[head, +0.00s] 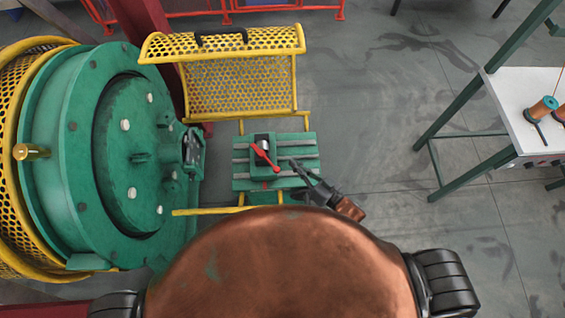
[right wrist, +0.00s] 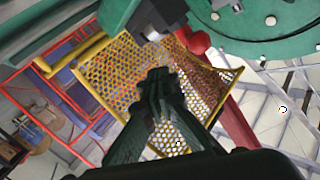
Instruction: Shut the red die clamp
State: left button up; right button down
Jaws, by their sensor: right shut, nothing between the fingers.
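The red die clamp lever (head: 265,157) sits on a small green die block (head: 262,139) with a pale metal top, on the green slotted table (head: 242,183). The lever slants from upper left to lower right in the head view. My right gripper (head: 294,163) is just right of the lever, its fingers shut and empty. They appear close to the lever; contact cannot be told. In the right wrist view the shut fingers (right wrist: 160,78) point toward a red rounded part (right wrist: 193,41), perhaps the lever's knob. My left gripper is out of view.
A yellow mesh guard (head: 238,86) stands raised behind the table. The large green strander drum (head: 140,150) is at left. A white-topped bench (head: 515,105) with spools stands at right. The floor between is clear.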

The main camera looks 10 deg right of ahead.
jog(key=w+d+r+m+g+y+b, duration=0.2)
jog(key=w+d+g+b, duration=0.1)
jog(key=w+b, duration=0.25)
jog(key=s+d+m+g+y+b, duration=0.1)
jog(key=s+d+g+y+b, duration=0.3)
jog(key=g, duration=0.4)
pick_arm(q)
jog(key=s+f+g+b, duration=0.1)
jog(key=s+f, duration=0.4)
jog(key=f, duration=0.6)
pick_arm(e)
send_near(265, 157)
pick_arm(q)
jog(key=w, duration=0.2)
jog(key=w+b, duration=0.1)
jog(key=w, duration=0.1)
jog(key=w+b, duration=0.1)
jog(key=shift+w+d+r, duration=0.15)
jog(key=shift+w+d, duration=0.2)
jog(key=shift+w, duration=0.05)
pick_arm(e)
jog(key=a, duration=0.2)
jog(key=s+a+f, duration=0.1)
jog(key=shift+a+f+m, duration=0.1)
jog(key=shift+a+m, duration=0.2)
jog(key=shift+t, duration=0.3)
